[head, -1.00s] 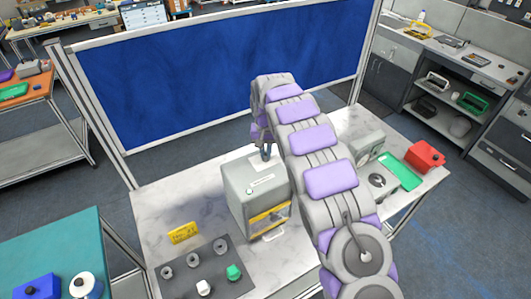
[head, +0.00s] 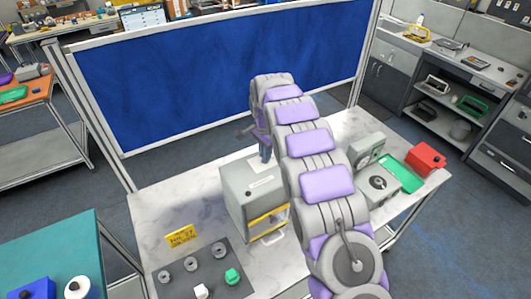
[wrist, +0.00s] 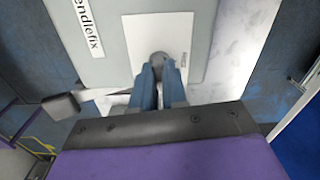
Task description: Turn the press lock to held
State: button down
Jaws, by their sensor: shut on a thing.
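A grey press box (head: 250,190) with a yellow-edged front opening stands on the marbled bench. A white plate (wrist: 178,30) lies on its top, with a small label on it that is too small to read. The lock knob (wrist: 158,57) is a small grey rounded piece on this plate. My gripper (wrist: 160,76) is shut on the knob, which is mostly hidden between the fingers. In the head view my gripper (head: 265,154) points down at the rear of the box top, partly hidden by my arm. The knob's setting cannot be told.
A dark board (head: 205,270) with several knobs and a yellow sign (head: 181,238) are at the bench's front left. A green tray (head: 400,174) and a red box (head: 426,158) are at the right. A blue panel (head: 220,75) stands behind the bench.

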jog(key=shift+a+r+m, duration=0.1)
jog(key=shift+m, duration=0.6)
jog(key=c, duration=1.2)
grip_release()
jog(key=shift+a, duration=0.2)
jog(key=shift+o, duration=0.2)
jog(key=shift+d, duration=0.1)
jog(key=shift+r, duration=0.3)
notch_tip(320, 180, up, 16)
jog(key=p, duration=0.4)
jog(key=shift+r, duration=0.25)
